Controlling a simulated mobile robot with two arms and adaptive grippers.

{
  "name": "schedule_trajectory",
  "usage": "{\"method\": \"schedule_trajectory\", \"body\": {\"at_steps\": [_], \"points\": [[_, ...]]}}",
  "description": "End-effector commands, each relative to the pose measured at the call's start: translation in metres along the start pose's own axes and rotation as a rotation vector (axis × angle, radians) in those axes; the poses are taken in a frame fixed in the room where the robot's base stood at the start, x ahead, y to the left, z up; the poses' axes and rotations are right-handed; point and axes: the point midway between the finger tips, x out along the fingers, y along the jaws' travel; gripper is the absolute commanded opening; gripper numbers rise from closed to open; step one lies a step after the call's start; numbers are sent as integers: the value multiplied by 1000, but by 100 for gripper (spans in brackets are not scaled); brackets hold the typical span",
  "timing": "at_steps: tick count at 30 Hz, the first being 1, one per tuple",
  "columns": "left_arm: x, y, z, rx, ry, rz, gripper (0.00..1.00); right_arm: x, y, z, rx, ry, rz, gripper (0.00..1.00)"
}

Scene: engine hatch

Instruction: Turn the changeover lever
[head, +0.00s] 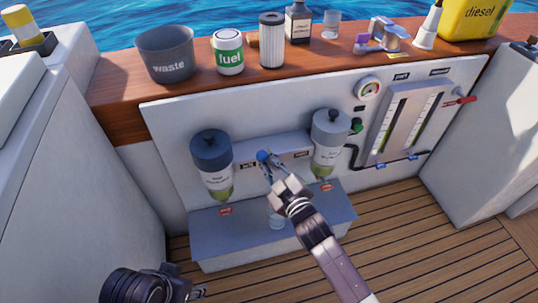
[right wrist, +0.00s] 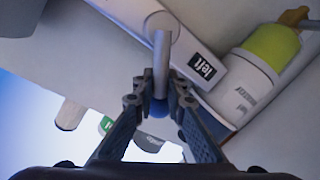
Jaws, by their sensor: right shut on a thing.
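The changeover lever has a grey rod and a blue knob (head: 263,156). It stands out in front of the grey housing between two filter canisters. My right gripper (head: 268,172) is at the lever, and its fingers are shut on it. In the right wrist view, the fingertips (right wrist: 160,95) close around the grey rod (right wrist: 161,62), with the blue knob (right wrist: 149,142) between the fingers. A label reading "left" (right wrist: 203,68) sits beside the rod. In the head view the knob is nearer the left label (head: 247,166) than the right label (head: 303,154). My left gripper (head: 199,292) is low, away from the lever.
A blue-capped canister (head: 212,165) and a grey-capped canister (head: 331,140) flank the lever. A grey step (head: 230,245) lies below, with a clear cup (head: 276,218). A waste bin (head: 166,55) and fuel can (head: 228,52) stand on the wooden ledge. A gauge panel (head: 400,120) is at right.

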Motion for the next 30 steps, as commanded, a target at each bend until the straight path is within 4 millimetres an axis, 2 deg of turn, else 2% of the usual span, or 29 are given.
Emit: {"method": "schedule_trajectory", "body": {"at_steps": [1,12,27,28,30], "points": [[-4,0,-3,0,7,0,40,1,3,-10,-13,14,6,0],[-9,0,-6,1,10,0,40,3,-3,-10,-90,1,6,0],[-9,0,-6,1,11,0,40,3,-4,-10,-105,0,6,0],[-9,0,-6,1,11,0,40,3,-4,-10,-105,0,5,13],[-9,0,-6,1,11,0,40,3,-4,-10,-105,0,5,20]]}}
